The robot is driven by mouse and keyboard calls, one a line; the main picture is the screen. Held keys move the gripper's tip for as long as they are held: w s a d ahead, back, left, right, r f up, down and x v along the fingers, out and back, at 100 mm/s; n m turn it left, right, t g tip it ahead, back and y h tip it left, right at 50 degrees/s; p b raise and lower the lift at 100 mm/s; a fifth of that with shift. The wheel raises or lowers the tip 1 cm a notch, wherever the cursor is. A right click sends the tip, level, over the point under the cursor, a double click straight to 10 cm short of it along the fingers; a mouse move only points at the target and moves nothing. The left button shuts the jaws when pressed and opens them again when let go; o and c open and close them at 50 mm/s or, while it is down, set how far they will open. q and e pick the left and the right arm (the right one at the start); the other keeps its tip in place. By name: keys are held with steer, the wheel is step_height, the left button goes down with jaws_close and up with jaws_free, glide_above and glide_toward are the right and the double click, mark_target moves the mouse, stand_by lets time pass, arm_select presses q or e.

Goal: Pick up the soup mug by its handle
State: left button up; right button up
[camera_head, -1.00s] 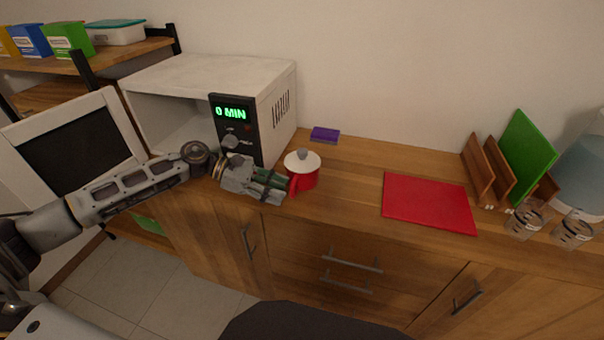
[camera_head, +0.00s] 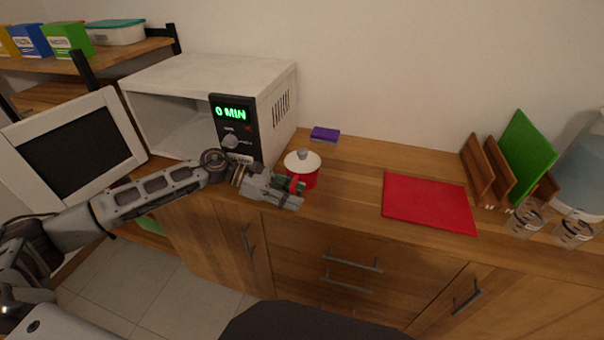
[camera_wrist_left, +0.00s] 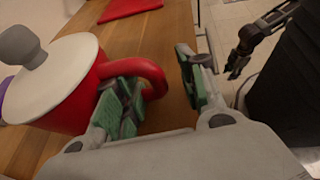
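The red soup mug (camera_head: 307,178) with a white knobbed lid stands upright on the wooden counter, right of the microwave. My left gripper (camera_head: 296,194) is at the mug's front left side, where its handle is. In the left wrist view the mug (camera_wrist_left: 70,85) is at the left, and its red handle (camera_wrist_left: 145,72) reaches in between the green-padded fingers. The left gripper (camera_wrist_left: 160,95) is open there, one finger beside the mug inside the handle loop, the other apart on the outer side.
The microwave (camera_head: 278,108) has its door open at the left. A purple sponge (camera_head: 325,134) lies behind the mug. A red board (camera_head: 428,202) lies to the right, beyond free counter. A rack with a green board (camera_head: 526,155) and glasses (camera_head: 526,220) stand at far right.

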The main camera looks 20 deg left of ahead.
mark_target(295, 175)
arm_select(q)
jaws_close()
steer(key=shift+r, duration=0.1)
steer(key=shift+r, duration=0.1)
stand_by(0.3)
steer(key=shift+d+r, duration=0.2)
steer(key=shift+r, duration=0.3)
step_height(295, 175, up, 6)
steer(key=shift+f+p, duration=0.2)
steer(key=shift+p, duration=0.1)
steer(key=d+p, duration=0.1)
steer(key=d, duration=1.8)
steer(key=shift+s+d, duration=0.3)
arm_select(e)
steer(key=shift+s+d+f, duration=0.3)
steer(key=shift+f, duration=0.4)
steer(key=shift+s+d+f, duration=0.25)
steer(key=shift+d+f, duration=0.1)
steer(key=shift+f, duration=0.4)
steer(key=shift+s+d+f, duration=0.3)
steer(key=shift+f, duration=0.4)
